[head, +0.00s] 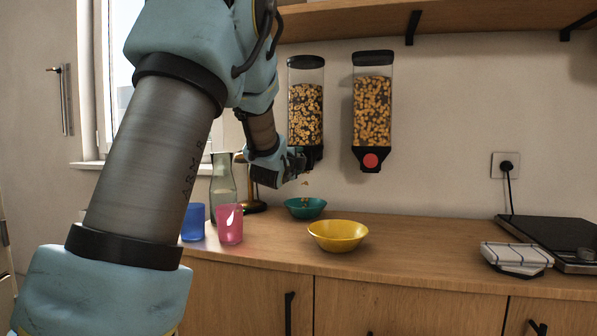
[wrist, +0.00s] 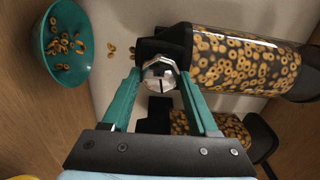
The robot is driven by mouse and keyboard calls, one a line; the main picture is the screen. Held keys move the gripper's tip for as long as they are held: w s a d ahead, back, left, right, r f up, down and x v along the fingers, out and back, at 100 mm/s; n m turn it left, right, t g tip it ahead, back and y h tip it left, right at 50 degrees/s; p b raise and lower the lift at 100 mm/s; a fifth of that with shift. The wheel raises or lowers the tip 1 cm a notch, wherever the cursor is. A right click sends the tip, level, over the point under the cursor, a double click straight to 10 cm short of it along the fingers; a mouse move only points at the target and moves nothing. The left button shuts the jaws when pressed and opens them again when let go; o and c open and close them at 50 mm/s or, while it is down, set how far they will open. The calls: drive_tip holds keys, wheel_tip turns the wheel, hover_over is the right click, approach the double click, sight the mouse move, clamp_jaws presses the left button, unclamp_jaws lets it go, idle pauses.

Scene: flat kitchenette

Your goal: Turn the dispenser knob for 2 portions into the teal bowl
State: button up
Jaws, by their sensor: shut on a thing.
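The left cereal dispenser (head: 305,112) hangs on the wall, filled with ring cereal. In the wrist view it lies sideways (wrist: 245,62), with its dark outlet towards the bowl. My gripper (head: 293,166) is at its base; its teal fingers (wrist: 160,72) are shut on the pale, many-sided dispenser knob (wrist: 158,84). The knob is hidden in the head view. The teal bowl (head: 305,213) stands on the counter below the outlet. It holds several cereal rings in the wrist view (wrist: 75,14). A few rings (wrist: 112,51) are in the air between outlet and bowl.
A second dispenser (head: 372,112) with a red knob (head: 370,160) hangs to the right. A yellow bowl (head: 338,238) stands in front of the teal bowl. A pink cup (head: 229,228), blue cup (head: 192,222) and glass carafe (head: 222,185) stand left. The counter's right-middle is clear.

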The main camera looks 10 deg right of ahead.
drive_tip(key=shift+f+m+b, duration=0.15)
drive_tip(key=shift+m+b, duration=0.7)
drive_tip(key=shift+m, duration=0.35)
drive_tip(key=o, duration=1.4)
drive_tip(key=b+v, duration=0.1)
drive_tip(key=v, duration=0.9)
drive_tip(key=shift+s+a, duration=0.1)
drive_tip(key=shift+s, duration=0.3)
drive_tip(key=shift+s, duration=0.1)
